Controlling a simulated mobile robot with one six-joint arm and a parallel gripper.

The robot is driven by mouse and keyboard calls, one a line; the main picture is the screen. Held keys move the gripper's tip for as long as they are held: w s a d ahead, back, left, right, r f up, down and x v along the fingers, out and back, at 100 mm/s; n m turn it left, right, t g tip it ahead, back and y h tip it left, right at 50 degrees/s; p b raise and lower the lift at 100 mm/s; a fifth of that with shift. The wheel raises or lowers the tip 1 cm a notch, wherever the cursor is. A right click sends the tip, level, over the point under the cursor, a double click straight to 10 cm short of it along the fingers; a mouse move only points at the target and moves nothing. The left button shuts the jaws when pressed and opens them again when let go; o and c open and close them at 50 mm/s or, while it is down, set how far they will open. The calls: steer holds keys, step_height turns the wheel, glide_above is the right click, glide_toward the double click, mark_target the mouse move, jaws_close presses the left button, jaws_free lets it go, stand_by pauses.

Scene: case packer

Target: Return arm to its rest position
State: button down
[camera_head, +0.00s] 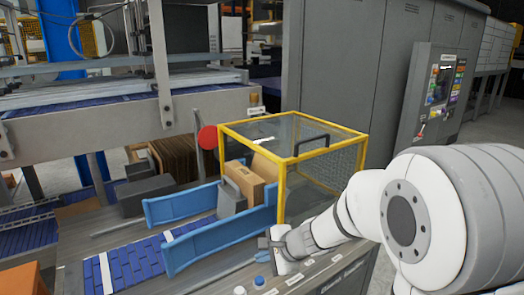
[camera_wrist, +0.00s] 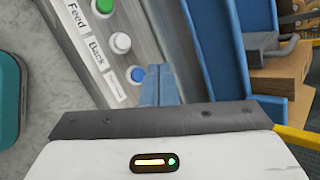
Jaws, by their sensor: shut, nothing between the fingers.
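My gripper (camera_head: 266,243) is low in the middle of the head view, at the end of my white arm reaching in from the right. It is just above and behind the button strip at the machine's front edge. In the wrist view its blue-grey fingers (camera_wrist: 157,84) are together with nothing between them. The blue button (camera_wrist: 137,74) shows just left of the fingertips, with the white button (camera_wrist: 120,42) and green button (camera_wrist: 104,7) farther along. I cannot tell whether the fingers touch the panel.
A yellow-framed guard (camera_head: 256,144) with a black handle stands close behind my gripper. A cardboard box (camera_head: 244,182) lies between blue guide rails (camera_head: 222,238) beside a blue conveyor (camera_head: 140,268). A grey cabinet with a control panel (camera_head: 441,85) stands at the back right.

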steer(key=s+d+r+n+g+h+p, duration=0.1)
steer(key=s+d+r+n+h+p, duration=0.1)
steer(key=s+d+r+n, duration=0.2)
steer(key=s+d+r+n+g+h+p, duration=0.1)
steer(key=s+d+r+n, duration=0.3)
steer(key=s, duration=0.6)
steer(key=s+d+r+n+h+p, duration=0.2)
steer(key=s+d+r+n+h, duration=0.2)
steer(key=s+d+n, duration=0.1)
steer(key=shift+s+d+n+g+p, duration=0.3)
steer(key=shift+s+d+n+g, duration=0.1)
steer(key=shift+s+d, duration=0.6)
steer(key=shift+s+a, duration=0.1)
